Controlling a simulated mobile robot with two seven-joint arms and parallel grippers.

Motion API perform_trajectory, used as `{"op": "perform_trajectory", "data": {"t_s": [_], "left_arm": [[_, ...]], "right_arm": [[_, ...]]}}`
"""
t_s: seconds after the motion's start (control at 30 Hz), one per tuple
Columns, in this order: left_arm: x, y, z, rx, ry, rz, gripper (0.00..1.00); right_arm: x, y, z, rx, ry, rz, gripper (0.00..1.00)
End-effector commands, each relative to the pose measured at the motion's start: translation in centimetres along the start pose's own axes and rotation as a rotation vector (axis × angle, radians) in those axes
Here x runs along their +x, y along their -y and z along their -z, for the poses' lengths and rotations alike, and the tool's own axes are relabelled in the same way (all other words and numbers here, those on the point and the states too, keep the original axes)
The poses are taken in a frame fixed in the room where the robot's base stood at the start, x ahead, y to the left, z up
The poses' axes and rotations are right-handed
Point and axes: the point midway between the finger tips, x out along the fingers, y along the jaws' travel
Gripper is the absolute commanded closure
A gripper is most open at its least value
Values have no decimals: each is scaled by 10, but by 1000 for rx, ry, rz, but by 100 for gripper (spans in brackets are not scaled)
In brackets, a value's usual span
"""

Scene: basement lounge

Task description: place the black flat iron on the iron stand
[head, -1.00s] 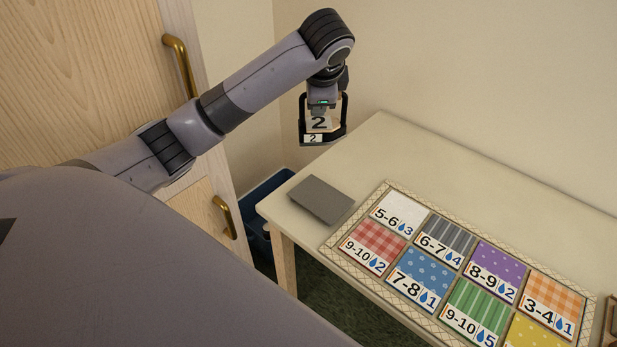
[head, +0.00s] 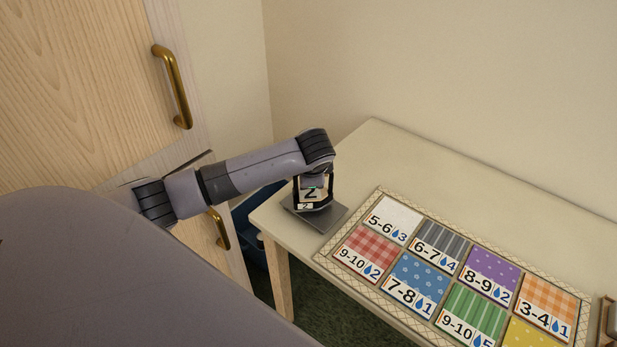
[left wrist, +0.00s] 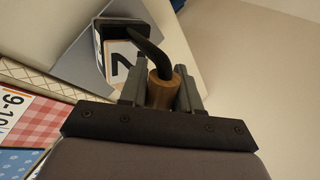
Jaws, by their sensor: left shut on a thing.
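The black flat iron (head: 329,201) has pale faces marked with a "2". My left gripper (head: 313,182) is shut on it from above; in the left wrist view, the fingers (left wrist: 161,88) close around its wooden handle (left wrist: 163,93). A curved black arm joins that handle to the iron body (left wrist: 98,32). The iron stand, a flat grey plate (head: 327,222), lies on the table's left end and also shows in the left wrist view (left wrist: 82,68). The iron is over the plate and hides part of it; I cannot tell whether they touch. My right gripper is out of view.
A bordered board (head: 322,263) with several patterned, numbered cloth squares lies just right of the plate. The table (head: 400,151) is bare behind it, up to the wall. A wooden door with brass handles (head: 172,86) is at left, and a blue bin (head: 247,215) stands below the table's left end.

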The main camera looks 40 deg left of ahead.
Motion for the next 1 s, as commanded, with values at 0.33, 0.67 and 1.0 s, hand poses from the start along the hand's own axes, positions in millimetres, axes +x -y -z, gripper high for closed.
{"op": "perform_trajectory", "data": {"t_s": [0.33,0.67,1.0], "left_arm": [[8,-4,1,-2,-3,5,100],[11,-8,0,0,-1,1,42],[5,-6,1,0,-3,2,42]], "right_arm": [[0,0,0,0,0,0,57],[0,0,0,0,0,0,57],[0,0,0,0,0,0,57]]}}
